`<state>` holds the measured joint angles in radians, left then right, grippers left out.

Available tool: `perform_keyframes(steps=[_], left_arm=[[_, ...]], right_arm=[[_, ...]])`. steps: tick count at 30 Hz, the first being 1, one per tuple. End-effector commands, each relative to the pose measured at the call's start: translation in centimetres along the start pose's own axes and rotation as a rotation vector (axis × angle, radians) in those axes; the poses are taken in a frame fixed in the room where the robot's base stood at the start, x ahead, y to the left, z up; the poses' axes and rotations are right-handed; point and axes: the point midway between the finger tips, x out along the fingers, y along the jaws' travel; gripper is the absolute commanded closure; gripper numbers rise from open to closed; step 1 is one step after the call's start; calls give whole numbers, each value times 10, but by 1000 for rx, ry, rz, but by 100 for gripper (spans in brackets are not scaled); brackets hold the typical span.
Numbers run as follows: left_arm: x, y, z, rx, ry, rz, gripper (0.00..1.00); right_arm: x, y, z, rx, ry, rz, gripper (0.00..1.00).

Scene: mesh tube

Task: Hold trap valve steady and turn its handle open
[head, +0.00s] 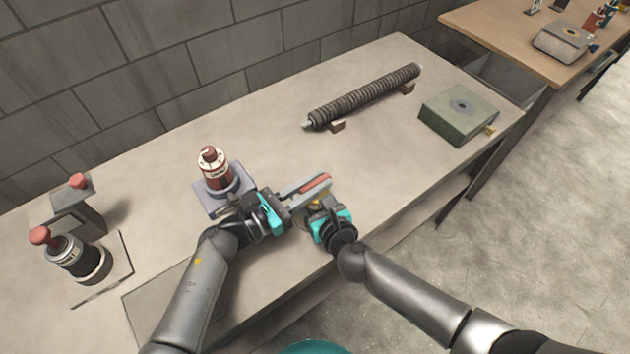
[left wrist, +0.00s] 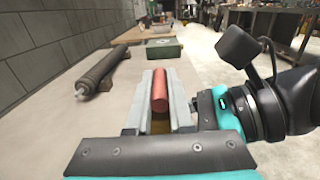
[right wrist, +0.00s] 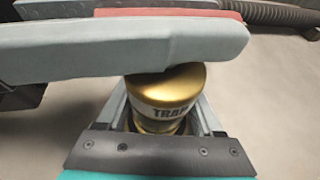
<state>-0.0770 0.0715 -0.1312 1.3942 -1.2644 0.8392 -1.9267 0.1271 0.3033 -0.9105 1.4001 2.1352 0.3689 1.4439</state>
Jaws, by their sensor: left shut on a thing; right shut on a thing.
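The trap valve's gold body (right wrist: 168,92), lettered "TRAP", stands between the fingers of my right gripper (head: 318,210). The right gripper is shut on this body, low and near the table's front edge. The valve's red handle (left wrist: 160,92) lies lengthwise between the fingers of my left gripper (head: 308,187), which is shut on it. The handle also shows as a red strip in the head view (head: 316,183) and behind the left fingers in the right wrist view (right wrist: 170,13). The left fingers pass just over the valve's top and hide part of it.
A ribbed dark tube (head: 365,95) rests on small blocks at the back. A green box (head: 459,112) sits at the table's right end. A red-and-white device (head: 214,170) stands close behind my left wrist. A red-knobbed device (head: 75,258) stands far left.

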Motion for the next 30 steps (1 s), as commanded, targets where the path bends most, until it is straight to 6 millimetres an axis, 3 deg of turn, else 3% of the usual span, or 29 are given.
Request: perform_keyframes(steps=[12, 26, 27, 30], left_arm=[[1, -1, 0, -5, -4, 328, 100], [0, 0, 0, 1, 0, 381, 100], [0, 0, 0, 1, 0, 381, 77], [0, 0, 0, 1, 0, 381, 66]], right_arm=[[0, 0, -1, 1, 2, 0, 99], [0, 0, -1, 1, 2, -1, 99], [0, 0, -1, 1, 2, -1, 99], [0, 0, -1, 1, 2, -1, 99]])
